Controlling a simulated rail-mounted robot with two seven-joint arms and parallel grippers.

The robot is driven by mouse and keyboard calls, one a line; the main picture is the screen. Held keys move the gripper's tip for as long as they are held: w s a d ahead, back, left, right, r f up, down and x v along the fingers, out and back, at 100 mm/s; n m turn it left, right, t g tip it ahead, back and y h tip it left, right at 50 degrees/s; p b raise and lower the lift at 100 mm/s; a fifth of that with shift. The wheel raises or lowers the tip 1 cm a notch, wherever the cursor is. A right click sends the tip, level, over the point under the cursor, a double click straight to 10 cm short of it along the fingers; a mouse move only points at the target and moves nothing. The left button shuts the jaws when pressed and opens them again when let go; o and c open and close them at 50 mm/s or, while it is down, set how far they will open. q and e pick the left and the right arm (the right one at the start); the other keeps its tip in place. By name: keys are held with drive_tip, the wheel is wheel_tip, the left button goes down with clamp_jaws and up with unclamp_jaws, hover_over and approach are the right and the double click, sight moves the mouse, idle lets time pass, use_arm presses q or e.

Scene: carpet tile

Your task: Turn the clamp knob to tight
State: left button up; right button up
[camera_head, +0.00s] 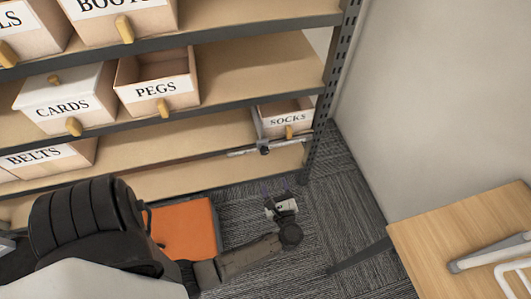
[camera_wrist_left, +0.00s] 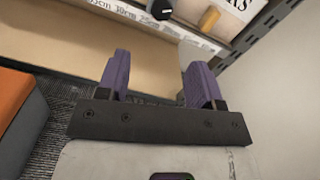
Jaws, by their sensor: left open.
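The clamp knob (camera_head: 264,146) is a small dark piece on a pale rail (camera_head: 240,153) that runs along the front of the shelf, before the SOCKS box. In the left wrist view the black knob (camera_wrist_left: 160,8) shows at the top edge, partly cut off, next to the marked rail (camera_wrist_left: 184,38). Which way the knob is turned cannot be told. My left gripper (camera_head: 276,187) is below and in front of the knob, apart from it. Its purple fingers stand open and empty in the wrist view (camera_wrist_left: 158,70). My right gripper is not in view.
The SOCKS box (camera_head: 274,122) sits behind the rail, beside the dark shelf post (camera_head: 322,110). A PEGS box (camera_head: 157,93) and a CARDS box (camera_head: 60,110) stand above left. An orange block (camera_head: 190,230) is on the carpet. A wooden table (camera_head: 440,225) stands right.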

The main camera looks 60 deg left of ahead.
sight(265, 153)
use_arm(q)
drive_tip(key=shift+n, duration=0.3)
drive_tip(key=b+x, duration=0.4)
drive_tip(key=x, duration=0.7)
drive_tip(key=shift+w+a, duration=0.2)
drive_tip(key=shift+a, duration=0.15)
drive_tip(key=shift+b+x, duration=0.3)
drive_tip(key=shift+x, duration=0.75)
drive_tip(key=shift+c, duration=0.3)
